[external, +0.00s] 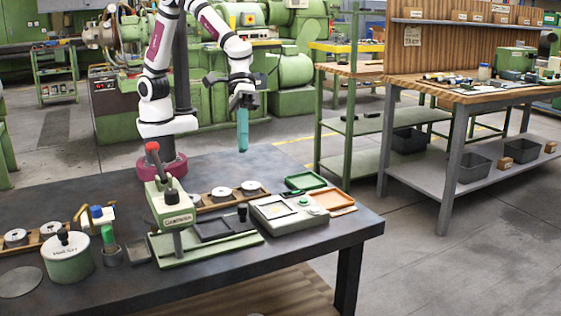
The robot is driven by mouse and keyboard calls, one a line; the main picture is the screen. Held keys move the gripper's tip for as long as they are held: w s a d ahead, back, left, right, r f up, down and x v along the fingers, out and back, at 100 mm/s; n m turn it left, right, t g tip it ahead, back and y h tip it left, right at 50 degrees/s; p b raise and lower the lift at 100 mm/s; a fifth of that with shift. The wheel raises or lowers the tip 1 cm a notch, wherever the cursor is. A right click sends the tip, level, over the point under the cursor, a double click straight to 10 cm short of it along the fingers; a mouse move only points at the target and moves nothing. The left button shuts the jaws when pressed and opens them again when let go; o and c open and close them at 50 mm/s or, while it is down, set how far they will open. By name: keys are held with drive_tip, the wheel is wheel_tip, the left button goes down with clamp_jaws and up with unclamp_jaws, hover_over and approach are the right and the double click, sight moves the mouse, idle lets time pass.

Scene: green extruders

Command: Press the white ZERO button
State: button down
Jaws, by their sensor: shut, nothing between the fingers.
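A pale grey-green box-shaped device (284,221) sits near the right end of the dark table. The lettering is too small to read, so I cannot tell for sure that this is the ZERO button. My gripper (242,149) has teal fingers pointing down. It hangs in the air above the back of the table, up and to the left of the device, apart from it. The fingers look shut and empty.
A green press (172,210) with a red-knobbed lever (152,147) stands left of the device. A dark tray (222,227) lies between them. Orange (332,197) and green (305,181) trays sit right and behind. A lidded pot (67,260) stands at left.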

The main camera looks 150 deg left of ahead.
drive_tip(key=w+a+f+n+t+y, duration=0.1)
drive_tip(key=w+a+f+n+y, duration=0.15)
drive_tip(key=a+n, duration=0.4)
drive_tip(key=n+y, duration=0.2)
drive_tip(key=n, duration=0.2)
hover_over(315, 209)
drive_tip(key=s, duration=0.2)
wheel_tip(315, 209, down, 4)
drive_tip(key=shift+w+a+t+h, duration=0.2)
drive_tip(key=shift+a+t+h, duration=0.05)
drive_tip(key=shift+t, duration=0.15)
drive_tip(key=shift+f, duration=4.35)
drive_tip(key=shift+d+f, duration=0.1)
drive_tip(key=shift+f, duration=0.3)
